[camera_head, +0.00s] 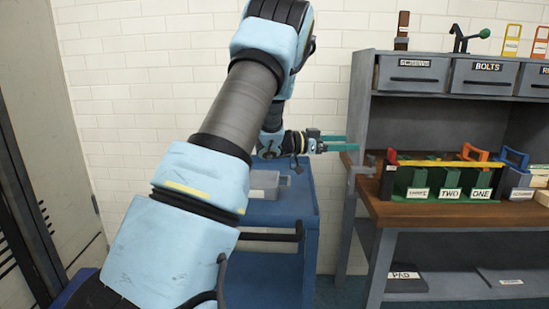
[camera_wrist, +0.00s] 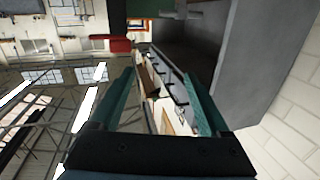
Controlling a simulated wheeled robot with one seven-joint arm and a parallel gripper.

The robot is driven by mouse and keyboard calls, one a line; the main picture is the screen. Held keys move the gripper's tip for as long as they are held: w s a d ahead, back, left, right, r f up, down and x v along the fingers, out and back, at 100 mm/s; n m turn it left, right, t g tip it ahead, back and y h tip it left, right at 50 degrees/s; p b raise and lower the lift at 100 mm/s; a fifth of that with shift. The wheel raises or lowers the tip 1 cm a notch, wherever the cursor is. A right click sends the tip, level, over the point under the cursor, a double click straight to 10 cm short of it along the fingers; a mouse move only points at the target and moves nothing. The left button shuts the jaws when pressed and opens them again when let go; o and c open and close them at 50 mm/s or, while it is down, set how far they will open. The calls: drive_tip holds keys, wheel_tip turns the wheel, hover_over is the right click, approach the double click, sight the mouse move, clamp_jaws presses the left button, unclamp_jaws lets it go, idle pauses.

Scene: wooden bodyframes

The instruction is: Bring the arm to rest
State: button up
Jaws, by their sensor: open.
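My gripper (camera_head: 335,143) is at the end of my light blue arm, above and to the right of the blue cart in the head view. Its two green fingers point right, toward the workbench, and are spread apart. In the wrist view the fingers of my gripper (camera_wrist: 172,105) stand wide apart with nothing held between them. The wrist view is turned on its side and shows the room beyond the fingers. Part of the cart is hidden behind my arm.
A blue cart (camera_head: 309,195) holds a grey container (camera_head: 264,183). A white brick wall (camera_head: 130,90) is behind, a grey locker (camera_head: 70,120) at left.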

drive_tip(key=w+a+r+n+t+y+p, duration=0.1)
drive_tip(key=w+a+r+n+t+y, duration=0.3)
drive_tip(key=a+t, duration=0.3)
drive_tip(key=a+f+n+t+y+p, duration=0.25)
drive_tip(key=a+n+y, duration=0.5)
drive_tip(key=a, duration=0.65)
drive_tip(key=s+a+f+n+g+y, duration=0.1)
drive_tip(key=s+a+f+g+y, duration=0.1)
drive_tip(key=s, duration=0.7)
drive_tip(key=s+a+f+n+g+y+p, duration=0.1)
drive_tip(key=s+a+g, duration=0.4)
drive_tip(key=s, duration=0.5)
drive_tip(key=s+a+f+n+g+y+p, duration=0.1)
drive_tip(key=s+a+f+n+g+y, duration=0.1)
drive_tip(key=s, duration=0.8)
drive_tip(key=shift+a+f+g+y, duration=0.35)
drive_tip(key=shift+a+f+g, duration=0.3)
drive_tip(key=shift+a, duration=0.15)
drive_tip(key=shift+w, duration=0.1)
